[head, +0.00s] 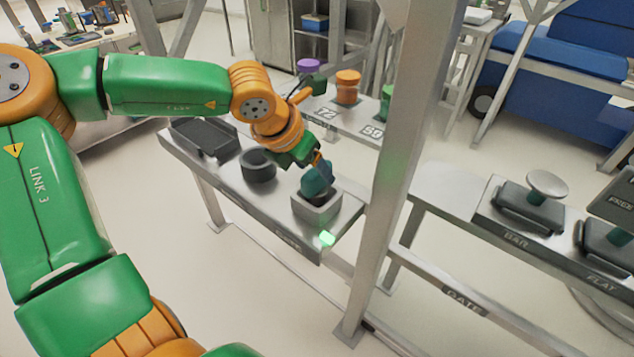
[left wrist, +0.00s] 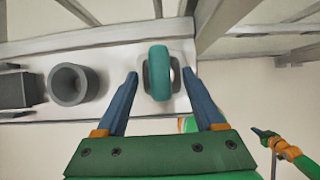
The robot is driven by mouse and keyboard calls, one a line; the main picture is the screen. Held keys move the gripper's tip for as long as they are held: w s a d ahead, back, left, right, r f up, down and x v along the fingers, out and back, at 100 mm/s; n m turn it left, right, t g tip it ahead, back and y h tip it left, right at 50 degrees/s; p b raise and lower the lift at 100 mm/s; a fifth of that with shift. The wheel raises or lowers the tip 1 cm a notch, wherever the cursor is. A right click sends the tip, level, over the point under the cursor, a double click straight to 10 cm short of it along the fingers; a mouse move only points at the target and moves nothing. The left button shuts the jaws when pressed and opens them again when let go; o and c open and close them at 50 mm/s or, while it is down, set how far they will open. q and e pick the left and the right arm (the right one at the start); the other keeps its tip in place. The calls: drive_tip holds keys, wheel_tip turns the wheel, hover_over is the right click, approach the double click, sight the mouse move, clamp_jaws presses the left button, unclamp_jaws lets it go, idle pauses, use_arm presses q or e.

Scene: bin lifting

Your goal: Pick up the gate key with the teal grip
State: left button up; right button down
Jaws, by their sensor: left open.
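The gate key's teal grip (head: 316,178) stands up out of a light grey square holder (head: 317,208) at the near right end of the left bench. It also shows in the left wrist view (left wrist: 159,72) as a rounded teal block. The key's lower part is hidden. My left gripper (head: 321,160) is open just above the grip. In the left wrist view its two blue fingers (left wrist: 160,76) lie on either side of the grip, with gaps between. Far off at the lower right there, a green and orange arm end (left wrist: 268,138), apparently my right gripper, is too small to read.
A dark round cup (head: 258,165) and a dark tray (head: 204,137) share the bench (head: 232,189). A green light (head: 327,238) glows on its front edge. A thick metal post (head: 392,150) rises close on the right. Orange (head: 347,86) and purple (head: 308,66) pieces stand behind.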

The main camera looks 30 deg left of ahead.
use_arm(q)
drive_tip(key=shift+w+d+f, duration=0.1)
drive_tip(key=shift+w+f, duration=0.85)
drive_tip(key=shift+s+r, duration=0.1)
drive_tip(key=shift+s, duration=0.15)
drive_tip(key=c, duration=0.4)
clamp_jaws()
